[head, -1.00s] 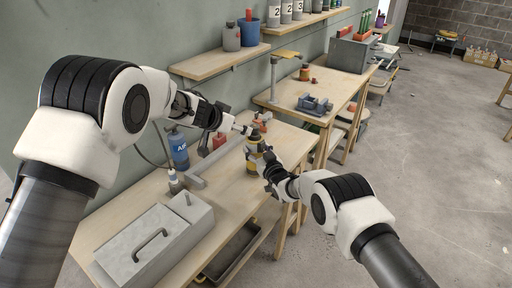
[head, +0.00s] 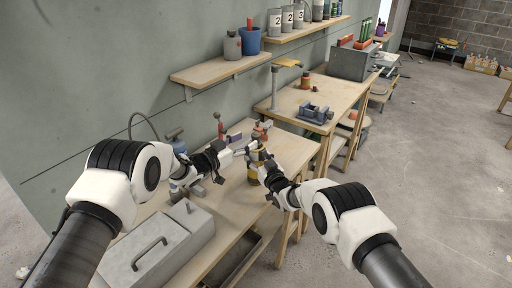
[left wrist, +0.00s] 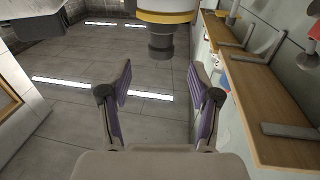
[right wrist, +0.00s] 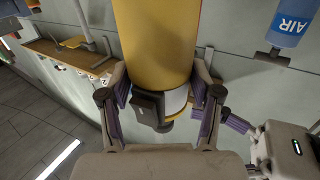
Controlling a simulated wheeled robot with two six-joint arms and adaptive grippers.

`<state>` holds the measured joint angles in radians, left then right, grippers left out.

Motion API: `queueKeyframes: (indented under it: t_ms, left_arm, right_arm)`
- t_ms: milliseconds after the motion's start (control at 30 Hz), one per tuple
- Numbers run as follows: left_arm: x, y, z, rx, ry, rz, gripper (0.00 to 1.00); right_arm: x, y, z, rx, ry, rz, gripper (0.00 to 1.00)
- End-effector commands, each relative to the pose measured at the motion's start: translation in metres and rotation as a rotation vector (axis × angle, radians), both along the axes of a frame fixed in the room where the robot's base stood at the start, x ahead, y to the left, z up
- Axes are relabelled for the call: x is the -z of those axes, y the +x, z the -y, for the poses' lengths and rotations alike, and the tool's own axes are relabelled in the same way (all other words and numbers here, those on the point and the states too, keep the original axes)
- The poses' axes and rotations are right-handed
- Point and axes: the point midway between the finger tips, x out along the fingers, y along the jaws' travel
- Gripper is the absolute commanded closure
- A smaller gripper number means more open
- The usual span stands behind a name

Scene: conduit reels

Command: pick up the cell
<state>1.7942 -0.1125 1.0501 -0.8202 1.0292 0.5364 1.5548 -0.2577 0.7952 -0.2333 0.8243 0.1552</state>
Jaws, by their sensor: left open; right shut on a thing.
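A yellow cylinder (right wrist: 155,40) with a pale band and a dark boxy part at its end is between my right gripper's fingers. I cannot tell which part of it is the cell. My left gripper (left wrist: 160,70) is open and empty, pointed at the cylinder's dark round end (left wrist: 160,45), which lies just beyond the fingertips. One left finger shows close beside the right fingers in the right wrist view.
A grey lidded box (head: 158,244) fills the near part of the bench. A blue AIR bottle (right wrist: 290,22) stands near the wall, partly behind my left arm. A wall shelf (head: 220,68) hangs above. A second bench with a vise (head: 314,113) is beyond.

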Motion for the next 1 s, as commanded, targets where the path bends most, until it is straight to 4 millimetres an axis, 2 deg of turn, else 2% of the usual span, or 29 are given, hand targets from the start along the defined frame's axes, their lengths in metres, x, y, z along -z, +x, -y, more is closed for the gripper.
queueKeyframes:
  t_ms: [400,733,867,900,1000]
  left_arm:
    - [0.002,0.036,0.035,0.001,0.000,0.001,0.37]
    - [0.001,0.041,0.040,0.000,-0.001,-0.001,0.37]
    - [0.001,0.041,0.039,0.000,-0.001,-0.001,0.83]
    - [0.001,0.041,0.039,0.000,0.000,0.000,0.98]
    - [0.001,0.041,0.039,0.000,0.000,0.000,1.00]
  right_arm:
    - [0.000,0.000,0.000,0.000,0.000,0.000,0.85]
    - [0.000,0.000,0.000,0.000,0.000,0.000,0.86]
    - [0.000,0.000,0.000,0.000,0.001,0.000,0.85]
    - [0.000,0.000,0.000,0.000,0.000,0.000,0.85]
    - [0.000,0.000,0.000,0.000,0.000,0.000,0.85]
